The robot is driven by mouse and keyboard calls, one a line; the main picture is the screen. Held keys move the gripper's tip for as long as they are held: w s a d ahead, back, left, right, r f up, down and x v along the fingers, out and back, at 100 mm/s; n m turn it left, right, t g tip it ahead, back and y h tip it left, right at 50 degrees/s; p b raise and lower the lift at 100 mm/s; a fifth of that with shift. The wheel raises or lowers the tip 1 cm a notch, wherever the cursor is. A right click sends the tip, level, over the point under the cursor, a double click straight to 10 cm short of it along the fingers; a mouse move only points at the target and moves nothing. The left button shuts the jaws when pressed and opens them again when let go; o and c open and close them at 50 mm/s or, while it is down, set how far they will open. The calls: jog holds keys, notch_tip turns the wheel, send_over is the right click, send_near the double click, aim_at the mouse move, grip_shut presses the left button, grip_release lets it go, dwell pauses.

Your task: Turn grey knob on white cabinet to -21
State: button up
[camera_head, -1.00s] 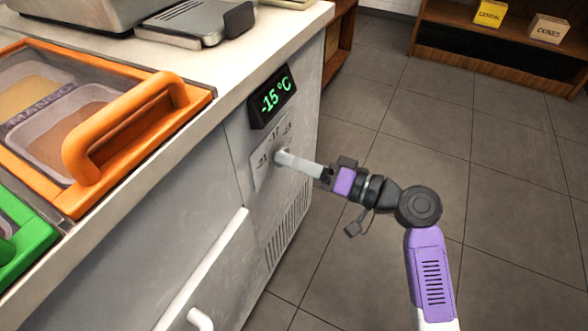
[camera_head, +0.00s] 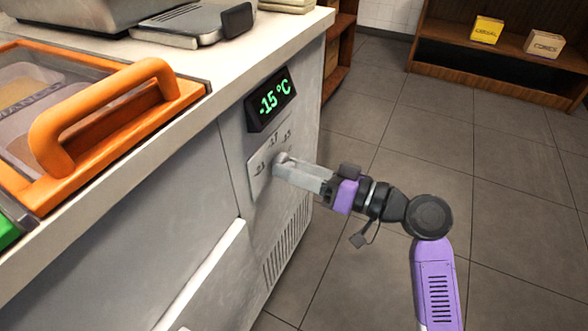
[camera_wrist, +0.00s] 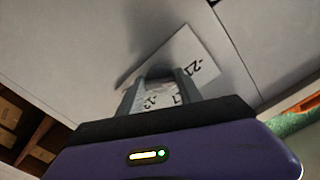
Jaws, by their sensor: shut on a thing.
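The white cabinet (camera_head: 222,190) stands at the left, and its display (camera_head: 270,98) reads -15 °C. Below the display is a pale dial plate (camera_head: 258,184) with printed numbers; in the wrist view the plate (camera_wrist: 205,52) shows "-21" at its right. My gripper (camera_head: 284,165) reaches the plate from the right and is shut on the grey knob (camera_head: 281,158). In the wrist view my gripper's fingers (camera_wrist: 158,85) lie either side of the knob (camera_wrist: 159,72), and they hide much of it. The knob's exact pointing direction is hard to tell.
An orange-handled lid (camera_head: 110,112) and a scale (camera_head: 190,24) are on the counter above. A white bar handle (camera_head: 205,272) and a vent (camera_head: 288,243) are on the cabinet front below the plate. The tiled floor at right is clear. Shelves with boxes stand behind.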

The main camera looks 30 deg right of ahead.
jog(key=shift+f, duration=0.1)
jog(key=o, duration=1.4)
jog(key=shift+p+v, duration=1.05)
jog(key=shift+v, duration=2.9)
